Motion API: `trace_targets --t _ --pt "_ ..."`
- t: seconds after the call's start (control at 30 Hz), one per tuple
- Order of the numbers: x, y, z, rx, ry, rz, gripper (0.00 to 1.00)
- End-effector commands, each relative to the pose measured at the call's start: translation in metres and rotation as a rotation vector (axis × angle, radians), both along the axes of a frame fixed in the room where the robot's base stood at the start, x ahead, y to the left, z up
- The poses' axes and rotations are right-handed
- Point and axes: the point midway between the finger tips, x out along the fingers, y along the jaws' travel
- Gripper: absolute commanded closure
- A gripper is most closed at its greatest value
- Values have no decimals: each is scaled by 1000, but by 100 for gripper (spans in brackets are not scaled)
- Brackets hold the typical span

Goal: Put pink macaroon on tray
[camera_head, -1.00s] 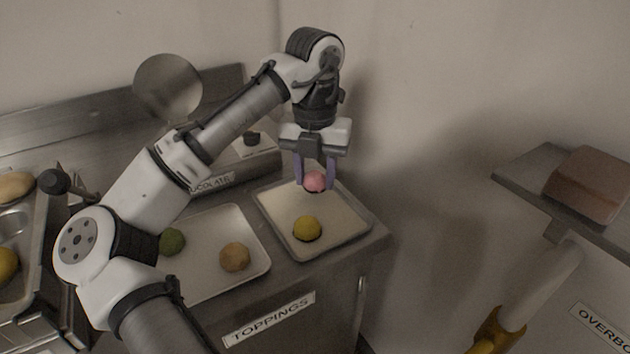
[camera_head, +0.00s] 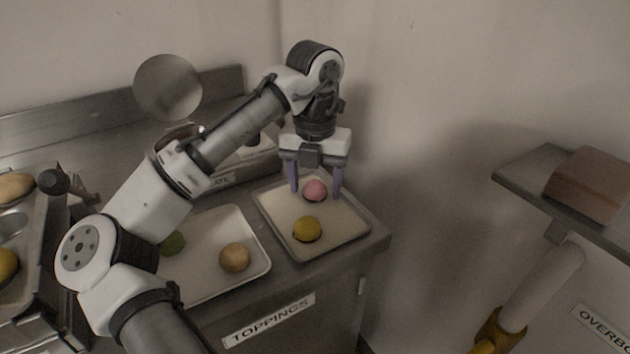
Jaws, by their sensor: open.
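The pink macaroon (camera_head: 315,190) rests on the right-hand tray (camera_head: 345,240), near its back edge. My gripper (camera_head: 316,193) is open, with its purple fingers apart on either side of the macaroon. A gap shows between the macaroon and each finger. A yellow macaroon (camera_head: 307,229) lies on the same tray, in front of the pink one.
A second tray (camera_head: 215,280) to the left holds a tan macaroon (camera_head: 235,257) and a green macaroon (camera_head: 173,243), partly hidden by my arm. A wall stands close behind and to the right. A shelf with a brown block (camera_head: 588,185) is at far right.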

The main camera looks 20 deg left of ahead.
Motion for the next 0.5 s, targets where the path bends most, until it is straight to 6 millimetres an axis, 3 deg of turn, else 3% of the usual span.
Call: trace_targets --t 0.17,0.5 --pt "1 0 25 2 -4 1 39" --pt "0 0 97 3 -2 2 39"
